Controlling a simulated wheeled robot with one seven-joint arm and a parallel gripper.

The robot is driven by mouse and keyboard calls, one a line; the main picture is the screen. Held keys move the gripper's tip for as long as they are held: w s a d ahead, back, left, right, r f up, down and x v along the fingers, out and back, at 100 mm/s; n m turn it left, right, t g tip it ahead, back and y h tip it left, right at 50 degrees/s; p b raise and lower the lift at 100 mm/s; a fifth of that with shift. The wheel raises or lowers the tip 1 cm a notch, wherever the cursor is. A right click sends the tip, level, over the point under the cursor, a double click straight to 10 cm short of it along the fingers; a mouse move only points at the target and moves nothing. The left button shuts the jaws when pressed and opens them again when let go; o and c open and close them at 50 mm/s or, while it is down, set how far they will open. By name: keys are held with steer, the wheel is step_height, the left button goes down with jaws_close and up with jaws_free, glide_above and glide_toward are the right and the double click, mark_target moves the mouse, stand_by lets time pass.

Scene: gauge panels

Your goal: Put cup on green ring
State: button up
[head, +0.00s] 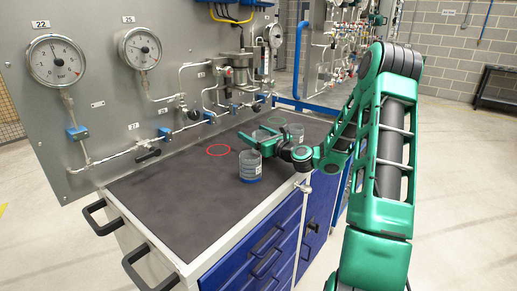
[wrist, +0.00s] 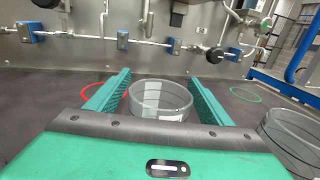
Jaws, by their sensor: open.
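A clear cup (wrist: 160,98) stands between the two fingers of my gripper (wrist: 158,100) in the wrist view. In the head view this cup (head: 261,134) is partly hidden by my open gripper (head: 258,139). I cannot tell whether the fingers touch it. A second clear cup (head: 295,132) stands right of the gripper and also shows at the right edge of the wrist view (wrist: 292,140). A third cup (head: 251,167), with a blue lower part, stands nearer the cabinet's front edge. The green ring (head: 277,121) lies at the back right of the top; the wrist view shows it too (wrist: 245,95).
A red ring (head: 218,150) lies on the dark cabinet top (head: 170,195), left of the gripper. Behind stands a panel with gauges (head: 55,60), pipes and valves (head: 193,114). The left part of the top is clear.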

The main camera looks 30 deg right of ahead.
steer(key=shift+w, duration=0.45)
steer(key=c, duration=1.2)
steer(key=shift+r, duration=0.1)
steer(key=shift+c, duration=0.2)
